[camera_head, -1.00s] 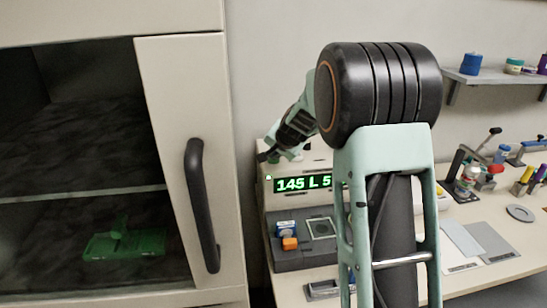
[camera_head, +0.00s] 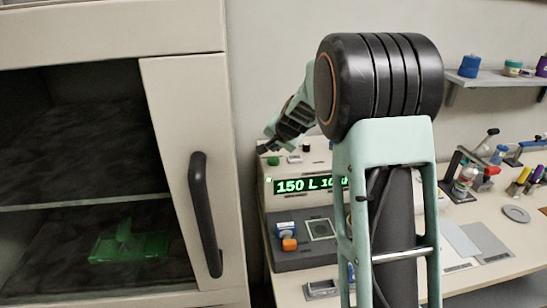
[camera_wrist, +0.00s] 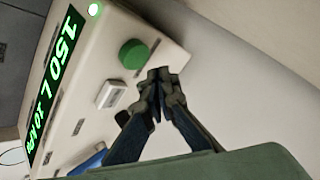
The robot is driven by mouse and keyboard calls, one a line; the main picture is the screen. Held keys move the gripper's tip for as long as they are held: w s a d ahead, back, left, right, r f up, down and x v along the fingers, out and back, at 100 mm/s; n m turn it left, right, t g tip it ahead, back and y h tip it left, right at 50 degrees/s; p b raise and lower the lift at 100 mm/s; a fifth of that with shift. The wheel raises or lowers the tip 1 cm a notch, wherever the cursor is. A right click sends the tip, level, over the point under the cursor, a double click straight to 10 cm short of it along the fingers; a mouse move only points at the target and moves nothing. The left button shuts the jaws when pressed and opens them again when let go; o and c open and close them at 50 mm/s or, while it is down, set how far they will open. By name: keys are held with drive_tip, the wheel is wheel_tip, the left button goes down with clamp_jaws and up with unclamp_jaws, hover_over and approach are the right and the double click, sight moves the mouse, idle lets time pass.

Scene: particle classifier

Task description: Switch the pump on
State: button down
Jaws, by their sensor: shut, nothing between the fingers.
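The beige instrument (camera_head: 262,185) stands on the bench behind my arm. Its lit green display (camera_head: 300,186) reads "150 L" and more digits; it shows in the wrist view too (camera_wrist: 55,85). On its top are a round green button (camera_head: 273,160) and a white switch (camera_head: 294,159). The wrist view shows the green button (camera_wrist: 133,53) and the white switch (camera_wrist: 112,95) beside it. A small green lamp (camera_wrist: 94,10) is lit near the display. My gripper (camera_head: 267,147) is shut and empty, a little above the green button. Its fingertips (camera_wrist: 160,76) appear beside the button in the wrist view.
A cabinet with a black handle (camera_head: 205,215) stands close at the left, with a green object (camera_head: 128,245) inside. A grey tray (camera_head: 315,258) with blue and orange items lies before the instrument. Bench tools and a shelf (camera_head: 497,77) are at the right.

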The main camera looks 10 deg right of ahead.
sight(274, 160)
wheel_tip(274, 160, up, 4)
drive_tip(key=shift+f+p, duration=0.15)
drive_tip(key=shift+p, duration=1)
